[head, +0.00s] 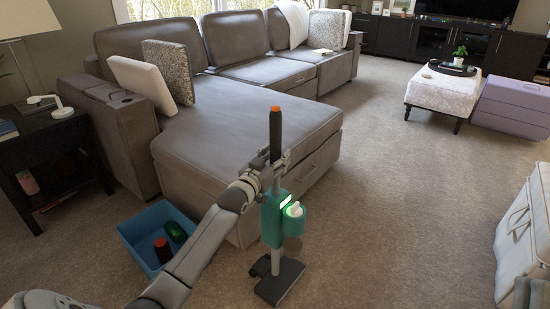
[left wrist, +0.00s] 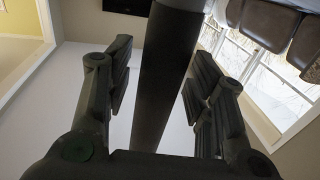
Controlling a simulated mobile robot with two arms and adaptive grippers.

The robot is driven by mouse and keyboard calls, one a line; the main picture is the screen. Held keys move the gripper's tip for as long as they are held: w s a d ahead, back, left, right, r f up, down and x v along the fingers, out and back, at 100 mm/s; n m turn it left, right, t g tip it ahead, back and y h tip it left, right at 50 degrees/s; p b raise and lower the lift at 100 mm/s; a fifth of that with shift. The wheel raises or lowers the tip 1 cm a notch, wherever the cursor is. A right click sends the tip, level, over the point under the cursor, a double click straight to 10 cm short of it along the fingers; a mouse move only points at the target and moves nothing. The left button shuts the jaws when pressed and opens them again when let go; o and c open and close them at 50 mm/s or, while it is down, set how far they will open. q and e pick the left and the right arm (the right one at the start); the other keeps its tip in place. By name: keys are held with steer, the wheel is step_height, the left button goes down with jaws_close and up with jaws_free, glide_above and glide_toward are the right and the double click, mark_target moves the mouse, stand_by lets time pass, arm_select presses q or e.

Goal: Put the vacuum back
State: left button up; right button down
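The upright stick vacuum (head: 272,218) stands on the carpet in front of the chaise. It has a black handle with an orange tip, a teal body with a lit green display, and a dark floor head (head: 280,283). My left gripper (head: 276,170) is at the vacuum's upper shaft, below the black handle. In the left wrist view, the dark shaft (left wrist: 165,85) passes between the two fingers of my left gripper (left wrist: 158,95). The fingers are spread, with a visible gap on the left side of the shaft. My right gripper is not in view. No vacuum dock can be made out.
A blue bin (head: 150,262) with a red and a green item stands at the left. The grey sectional (head: 250,117) lies behind the vacuum. A black side table (head: 50,150) is at far left. A white bag (head: 525,235) stands at right. Carpet (head: 400,190) between is clear.

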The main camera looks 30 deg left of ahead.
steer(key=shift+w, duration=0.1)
arm_select(q)
steer(key=shift+s, duration=0.25)
steer(key=s, duration=0.1)
steer(key=s+p, duration=0.1)
steer(key=s, duration=0.1)
steer(key=s+p, duration=0.1)
steer(key=s, duration=0.1)
steer(key=shift+d, duration=0.3)
steer(key=s+p, duration=0.2)
steer(key=s, duration=0.4)
steer(key=s+d+m+h, duration=0.1)
steer(key=s+d, duration=0.3)
steer(key=d, duration=0.5)
steer(key=s+d+r+m+g+h, duration=0.1)
steer(key=s+d+h, duration=0.1)
steer(key=s+d, duration=0.3)
steer(key=s+d+m+g+h, duration=0.1)
steer(key=s+d, duration=0.4)
steer(key=d, duration=0.8)
steer(key=shift+s+r+m+h, duration=0.15)
steer(key=shift+r+m+h, duration=0.2)
steer(key=shift+h, duration=0.25)
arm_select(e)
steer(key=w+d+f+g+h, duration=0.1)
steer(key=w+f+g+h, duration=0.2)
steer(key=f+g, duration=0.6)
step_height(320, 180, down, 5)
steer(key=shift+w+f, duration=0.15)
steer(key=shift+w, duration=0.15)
